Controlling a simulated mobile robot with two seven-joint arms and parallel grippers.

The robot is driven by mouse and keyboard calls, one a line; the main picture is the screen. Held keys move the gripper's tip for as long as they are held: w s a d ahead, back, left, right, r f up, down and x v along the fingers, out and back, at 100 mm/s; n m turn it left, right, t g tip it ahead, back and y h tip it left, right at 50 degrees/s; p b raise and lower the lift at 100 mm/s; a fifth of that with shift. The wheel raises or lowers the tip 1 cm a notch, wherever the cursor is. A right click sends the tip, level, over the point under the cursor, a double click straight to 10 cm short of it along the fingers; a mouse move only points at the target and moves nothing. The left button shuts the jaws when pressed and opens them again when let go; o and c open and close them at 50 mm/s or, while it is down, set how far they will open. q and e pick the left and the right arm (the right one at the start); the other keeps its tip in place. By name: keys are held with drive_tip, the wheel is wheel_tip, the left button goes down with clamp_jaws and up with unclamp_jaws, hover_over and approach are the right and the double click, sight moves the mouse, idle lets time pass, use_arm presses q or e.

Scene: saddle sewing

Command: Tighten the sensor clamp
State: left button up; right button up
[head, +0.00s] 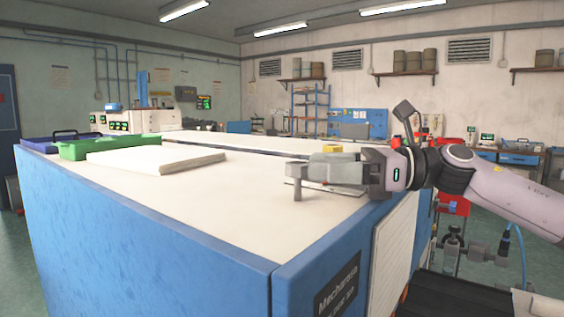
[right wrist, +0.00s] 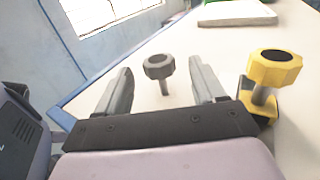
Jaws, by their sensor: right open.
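A grey faceted knob on a thin stem (right wrist: 158,67) stands upright from the white table top, between the fingertips of my right gripper in the right wrist view. A yellow faceted knob (right wrist: 273,68) on a yellow base stands to its right, outside the fingers. I cannot tell from looks which knob belongs to the sensor clamp. My right gripper (right wrist: 160,78) is open, with a gap on both sides of the grey knob. In the head view my right gripper (head: 312,168) reaches in from the right over the table's near right corner, with the grey stem (head: 297,190) below its tip. My left gripper is not in view.
The white table top (head: 220,195) has blue sides and is mostly clear. A white slab (head: 155,160), a green tray (head: 108,147) and a dark blue tray (head: 45,142) lie at its far left. Part of the yellow piece (head: 333,148) shows behind my gripper.

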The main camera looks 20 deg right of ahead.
sight(294, 163)
drive_tip(key=p+x, duration=0.1)
drive_tip(key=x, duration=0.4)
drive_tip(key=shift+s+a+r+p, duration=0.1)
drive_tip(key=shift+a+r+p, duration=0.05)
drive_tip(key=shift+p, duration=0.15)
drive_tip(key=shift+w+a, duration=0.3)
drive_tip(key=shift+a, duration=0.3)
drive_tip(key=c, duration=1)
drive_tip(key=shift+o, duration=0.2)
